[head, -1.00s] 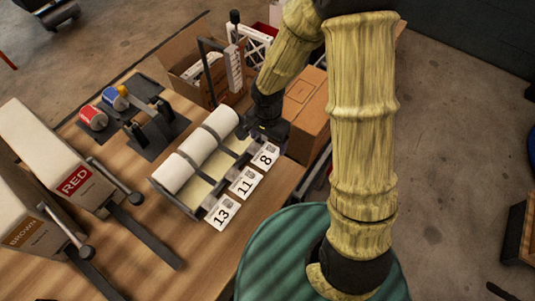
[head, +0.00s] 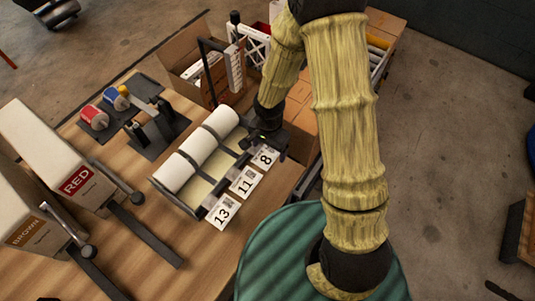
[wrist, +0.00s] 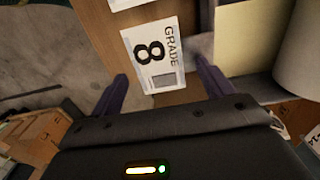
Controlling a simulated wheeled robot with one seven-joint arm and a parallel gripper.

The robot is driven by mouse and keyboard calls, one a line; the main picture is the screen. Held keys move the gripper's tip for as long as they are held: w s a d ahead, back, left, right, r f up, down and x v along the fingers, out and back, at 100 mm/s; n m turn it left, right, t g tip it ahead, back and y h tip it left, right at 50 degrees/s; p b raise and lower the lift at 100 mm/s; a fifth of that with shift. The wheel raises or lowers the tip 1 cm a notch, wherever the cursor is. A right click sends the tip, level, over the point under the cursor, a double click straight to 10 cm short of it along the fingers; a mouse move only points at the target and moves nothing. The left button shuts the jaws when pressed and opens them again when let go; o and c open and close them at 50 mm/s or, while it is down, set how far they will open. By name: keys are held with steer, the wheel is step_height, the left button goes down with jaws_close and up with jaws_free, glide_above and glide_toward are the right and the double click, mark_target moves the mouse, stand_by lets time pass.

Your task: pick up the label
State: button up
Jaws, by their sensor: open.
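White labels marked 13 (head: 223,212), 11 (head: 245,181) and 8 (head: 266,157) lie in a row at the front edge of the roll holder (head: 176,201). In the head view my gripper (head: 262,146) is over the label marked 8 and partly covers it. In the wrist view that label (wrist: 153,55) reads "GRADE 8" and lies ahead, between the lines of the two dark fingers. Part of another label (wrist: 127,4) shows at the top edge.
White rolls (head: 199,150) fill the holder beside the labels. Cardboard boxes (head: 300,120) stand just right of my gripper. Boxes marked RED (head: 76,181) and BROWN (head: 27,232) stand at left. Bare tabletop (head: 200,255) lies in front.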

mark_target(269, 153)
steer(key=shift+f, duration=0.1)
steer(key=c, duration=0.9)
step_height(269, 153, up, 10)
stand_by(0.3)
stand_by(0.4)
